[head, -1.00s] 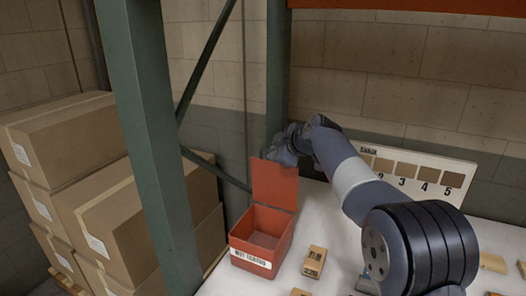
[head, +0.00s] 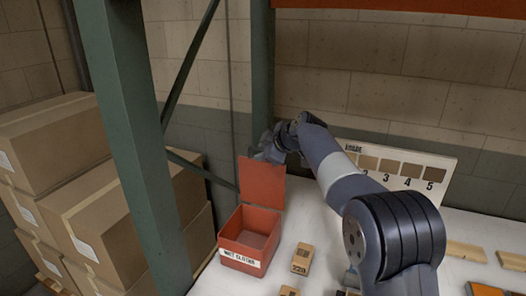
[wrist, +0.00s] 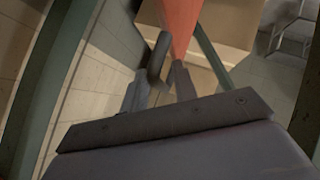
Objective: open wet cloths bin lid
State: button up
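The red wet cloths bin (head: 229,249) stands on the white shelf top, with a white label on its front. Its lid (head: 262,183) stands up at the back edge, so the bin is open and its inside shows. My gripper (head: 266,152) is at the top edge of the lid, partly behind it in the head view. In the wrist view the fingers (wrist: 166,78) point at the red lid (wrist: 182,25), seen nearly edge-on. I cannot tell whether they touch it or how far apart they are.
A green rack post (head: 125,120) stands left of the bin, with stacked cardboard boxes (head: 120,210) beyond it. A small labelled wooden block (head: 302,259) lies right of the bin. A numbered shade board (head: 440,166) stands behind my arm.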

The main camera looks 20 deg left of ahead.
jog(key=shift+o, duration=0.3)
jog(key=shift+d, duration=0.1)
jog(key=b+v, duration=0.3)
jog(key=v, duration=0.7)
jog(key=shift+s+d+r, duration=0.15)
jog(key=shift+r, duration=0.1)
jog(key=p+x, duration=0.3)
jog(key=x, duration=0.7)
jog(key=shift+a+f, duration=0.3)
jog(key=shift+b, duration=0.35)
jog(key=shift+s+d+r, duration=0.1)
